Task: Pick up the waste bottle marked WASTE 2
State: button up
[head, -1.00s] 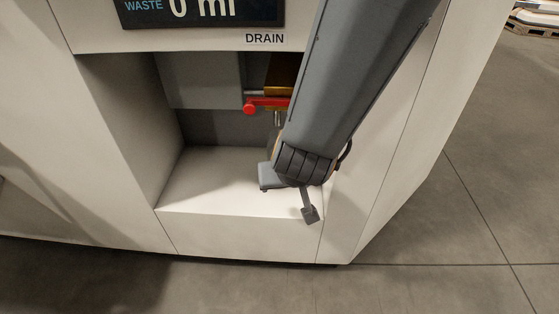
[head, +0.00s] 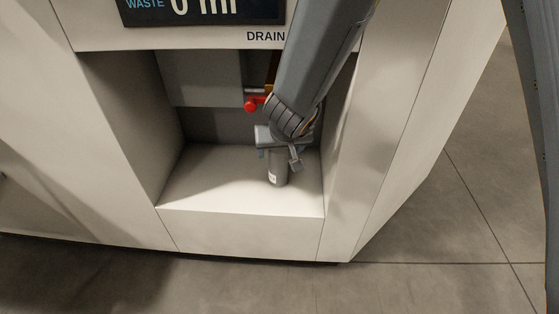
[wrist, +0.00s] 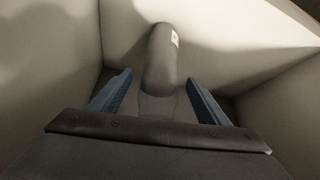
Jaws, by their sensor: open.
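A grey cylindrical bottle (head: 277,174) stands upright on the alcove floor in the head view, with a small white label too small to read. In the wrist view the bottle (wrist: 162,58) runs up from between the jaws, with a clearer, see-through part nearest me. My gripper (head: 279,145) is at the upper part of the bottle, which it partly hides. In the wrist view my gripper (wrist: 159,80) is open, with one blue-padded finger on each side of the bottle and gaps showing.
The alcove (head: 200,185) has close side walls and a back wall. A red valve handle (head: 254,104) sits under the DRAIN label (head: 265,36), just above and left of my gripper. A display (head: 200,8) is above. The alcove floor left of the bottle is clear.

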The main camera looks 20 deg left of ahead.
jog(key=b+x, duration=0.2)
jog(key=x, duration=0.2)
jog(key=shift+f, duration=0.1)
jog(key=c, duration=1.7)
jog(key=shift+r, duration=0.25)
